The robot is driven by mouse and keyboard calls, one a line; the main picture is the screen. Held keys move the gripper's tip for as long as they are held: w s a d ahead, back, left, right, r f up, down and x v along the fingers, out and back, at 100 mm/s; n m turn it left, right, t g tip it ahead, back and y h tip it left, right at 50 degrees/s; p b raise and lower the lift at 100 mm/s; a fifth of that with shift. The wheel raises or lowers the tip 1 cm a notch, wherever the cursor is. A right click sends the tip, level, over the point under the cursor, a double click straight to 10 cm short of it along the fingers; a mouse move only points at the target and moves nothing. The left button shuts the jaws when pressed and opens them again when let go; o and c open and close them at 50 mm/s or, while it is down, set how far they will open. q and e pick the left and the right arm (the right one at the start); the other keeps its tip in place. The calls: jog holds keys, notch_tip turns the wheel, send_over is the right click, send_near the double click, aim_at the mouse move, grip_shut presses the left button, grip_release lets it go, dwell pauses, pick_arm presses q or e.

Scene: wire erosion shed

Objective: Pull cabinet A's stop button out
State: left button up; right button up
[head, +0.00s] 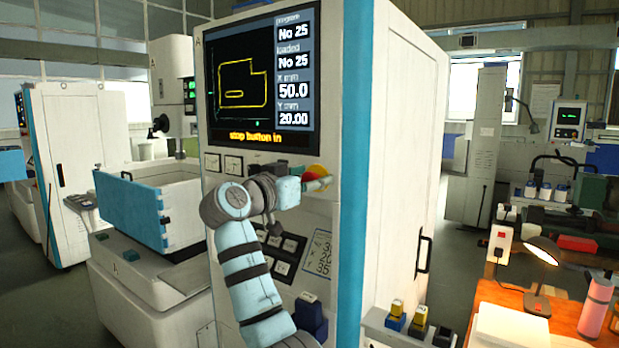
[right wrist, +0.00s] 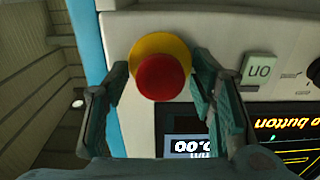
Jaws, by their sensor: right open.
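Cabinet A (head: 346,130) is a tall white cabinet with a blue edge strip and a dark screen (head: 262,80) reading "stop button in". Its red stop button (right wrist: 160,78) sits on a yellow ring (right wrist: 158,46); in the head view the button (head: 317,171) is partly hidden behind my right gripper. My right gripper (head: 316,183) is at the panel below the screen. In the right wrist view my right gripper (right wrist: 161,76) is open, one finger on each side of the button, with visible gaps. My left gripper is out of view.
A green "on" key (right wrist: 258,69) is close beside the right finger in the wrist view. Below are dark panel keys (head: 286,246). An orange bench (head: 500,300) with a lamp (head: 540,255) and a pink bottle (head: 595,305) stands at the right.

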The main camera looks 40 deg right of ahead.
jog(key=shift+c, duration=0.3)
grip_shut()
jog(key=shift+s+a+f, duration=0.1)
jog(key=shift+a, duration=0.35)
jog(key=shift+o, duration=0.3)
grip_release()
jog(key=shift+a, duration=0.2)
jog(key=shift+s+a, duration=0.1)
jog(key=v, duration=1.2)
